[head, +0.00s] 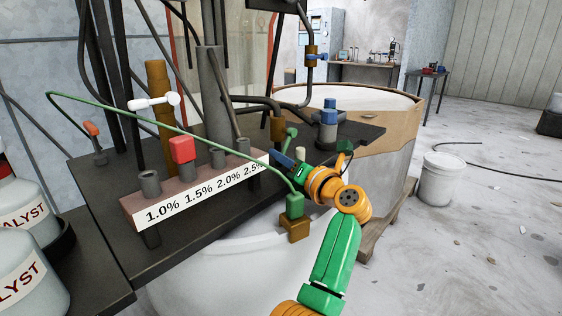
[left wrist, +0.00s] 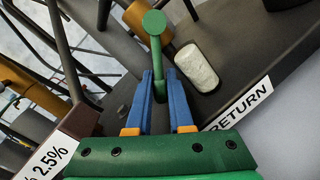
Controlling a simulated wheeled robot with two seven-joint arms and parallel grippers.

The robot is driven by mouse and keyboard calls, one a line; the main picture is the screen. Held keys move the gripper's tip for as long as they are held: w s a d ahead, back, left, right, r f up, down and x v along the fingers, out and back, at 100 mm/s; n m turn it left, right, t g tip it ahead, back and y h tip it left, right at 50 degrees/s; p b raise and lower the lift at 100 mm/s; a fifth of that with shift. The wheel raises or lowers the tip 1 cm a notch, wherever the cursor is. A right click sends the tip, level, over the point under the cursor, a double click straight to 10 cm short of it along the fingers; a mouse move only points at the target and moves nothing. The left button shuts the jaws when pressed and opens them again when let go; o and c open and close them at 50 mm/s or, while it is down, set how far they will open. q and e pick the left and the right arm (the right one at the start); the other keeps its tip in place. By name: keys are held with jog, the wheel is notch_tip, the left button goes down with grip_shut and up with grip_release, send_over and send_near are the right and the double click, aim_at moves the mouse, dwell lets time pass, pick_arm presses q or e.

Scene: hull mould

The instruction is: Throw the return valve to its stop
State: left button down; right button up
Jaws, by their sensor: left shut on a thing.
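The return valve's green lever with a round knob (head: 291,132) rises from the dark bench beside a brass-coloured fitting (head: 277,128). In the left wrist view the lever (left wrist: 155,45) stands between my blue fingers, and a RETURN label (left wrist: 240,103) lies to the right. My left gripper (head: 283,160) is shut on the lever; the fingertips sit on its shaft below the knob. The valve's stop cannot be made out. My right gripper is not in view.
A block labelled 1.0% to 2.5% (head: 200,200) with a red-topped peg (head: 183,150) stands left of the gripper. A green hose (head: 150,119) runs to a green fitting (head: 294,205) close to my arm. Catalyst bottles (head: 28,265) stand at left. Floor at right is mostly clear.

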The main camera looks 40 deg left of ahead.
pick_arm(q)
jog(key=shift+f, duration=0.1)
jog(key=c, duration=1)
grip_release()
jog(key=shift+o, duration=0.9)
jog(key=shift+s, duration=0.15)
